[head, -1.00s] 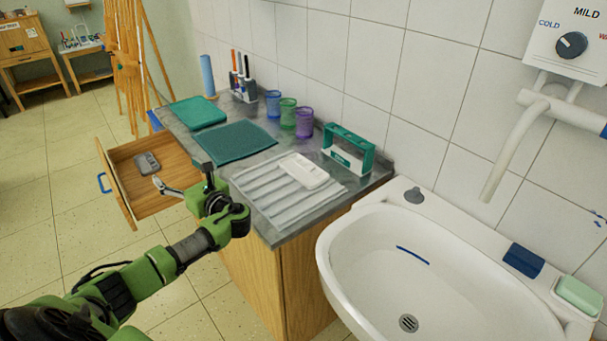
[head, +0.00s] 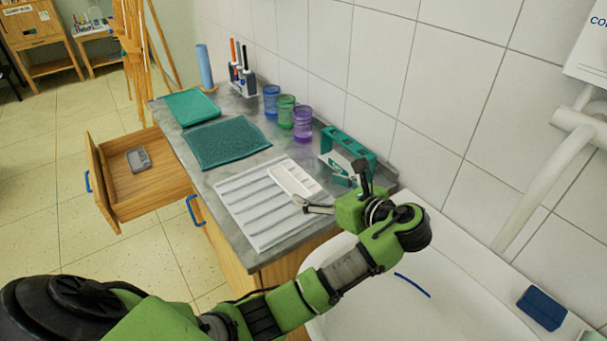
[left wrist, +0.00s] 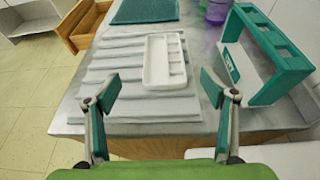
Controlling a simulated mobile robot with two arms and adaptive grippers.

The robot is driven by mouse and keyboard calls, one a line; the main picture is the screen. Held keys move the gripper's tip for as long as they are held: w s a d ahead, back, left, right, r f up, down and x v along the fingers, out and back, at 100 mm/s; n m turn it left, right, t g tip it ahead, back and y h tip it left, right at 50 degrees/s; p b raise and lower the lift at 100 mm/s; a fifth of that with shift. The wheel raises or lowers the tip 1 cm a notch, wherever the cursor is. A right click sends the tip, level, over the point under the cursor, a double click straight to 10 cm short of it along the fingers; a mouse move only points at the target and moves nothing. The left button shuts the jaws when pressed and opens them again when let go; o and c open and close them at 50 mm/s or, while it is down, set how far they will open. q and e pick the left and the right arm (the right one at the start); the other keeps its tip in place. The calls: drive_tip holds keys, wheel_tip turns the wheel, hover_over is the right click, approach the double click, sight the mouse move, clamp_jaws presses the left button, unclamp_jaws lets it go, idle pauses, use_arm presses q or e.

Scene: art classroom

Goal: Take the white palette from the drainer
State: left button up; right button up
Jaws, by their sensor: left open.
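The white palette (head: 294,181) lies flat on the ridged, striped pale drainer (head: 250,212) near the counter's sink end. In the left wrist view the palette (left wrist: 165,62) shows its wells, with one long compartment on the left and smaller ones on the right. My left gripper (head: 329,187) is open and empty, at the sink side of the palette. In the left wrist view its fingers (left wrist: 157,96) are spread wider than the palette, which lies ahead between them and apart from both. My right gripper is not in view.
A green rack (head: 347,152) stands close to the gripper, right of the palette. Purple (head: 302,124), green and blue cups line the wall. A teal mat (head: 228,142) lies behind the drainer. An open drawer (head: 150,178) juts out left; the sink (head: 440,260) is at right.

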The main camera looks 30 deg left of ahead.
use_arm(q)
drive_tip(key=shift+d, duration=0.35)
approach(286, 174)
drive_tip(key=shift+a+f, duration=0.2)
drive_tip(key=shift+a, duration=0.45)
drive_tip(key=x, duration=0.4)
drive_tip(key=shift+w+a+f, duration=0.1)
drive_tip(key=shift+w+a, duration=0.05)
drive_tip(key=shift+w, duration=0.05)
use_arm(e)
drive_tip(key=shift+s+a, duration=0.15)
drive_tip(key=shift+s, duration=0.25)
use_arm(q)
drive_tip(key=c, duration=1.2)
